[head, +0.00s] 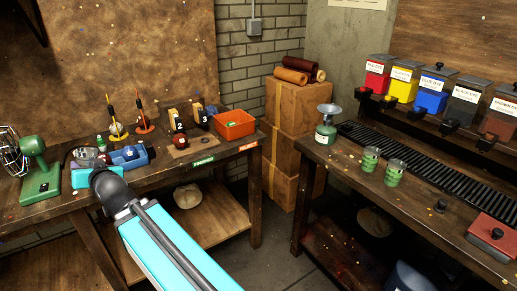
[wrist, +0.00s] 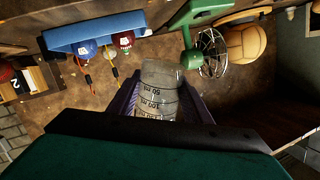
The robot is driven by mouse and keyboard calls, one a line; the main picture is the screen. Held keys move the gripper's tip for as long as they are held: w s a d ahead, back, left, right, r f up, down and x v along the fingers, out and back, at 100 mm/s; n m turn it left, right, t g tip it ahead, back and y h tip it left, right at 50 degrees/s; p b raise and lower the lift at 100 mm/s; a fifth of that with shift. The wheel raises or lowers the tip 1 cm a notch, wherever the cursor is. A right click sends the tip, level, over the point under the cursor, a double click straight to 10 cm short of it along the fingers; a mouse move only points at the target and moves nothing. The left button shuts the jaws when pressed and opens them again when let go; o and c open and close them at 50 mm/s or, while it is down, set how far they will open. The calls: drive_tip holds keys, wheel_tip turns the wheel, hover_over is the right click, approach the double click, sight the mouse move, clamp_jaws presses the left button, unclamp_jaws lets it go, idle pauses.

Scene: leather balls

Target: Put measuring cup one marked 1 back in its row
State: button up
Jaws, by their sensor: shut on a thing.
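A clear measuring cup (wrist: 160,88) with dark ml markings is between the fingers of my gripper (wrist: 160,80) in the wrist view. My gripper is shut on it. The number on this cup is not visible. In the head view a greyish rounded shape, seemingly the cup (head: 83,155), shows above the left bench, just beyond my arm's end. The row has black-and-tan holders with number tags 2 (head: 179,126) and 3 (head: 203,119) at the back of the left bench. The 2 tag (wrist: 27,84) also shows at the left of the wrist view.
A green fan (head: 38,165) stands left of my gripper. A blue tray (head: 130,156) lies to its right. Two thin upright tools (head: 142,110) stand behind.

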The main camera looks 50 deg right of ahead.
drive_tip(key=shift+w+d, duration=0.1)
drive_tip(key=shift+w, duration=0.1)
drive_tip(key=shift+d, duration=0.2)
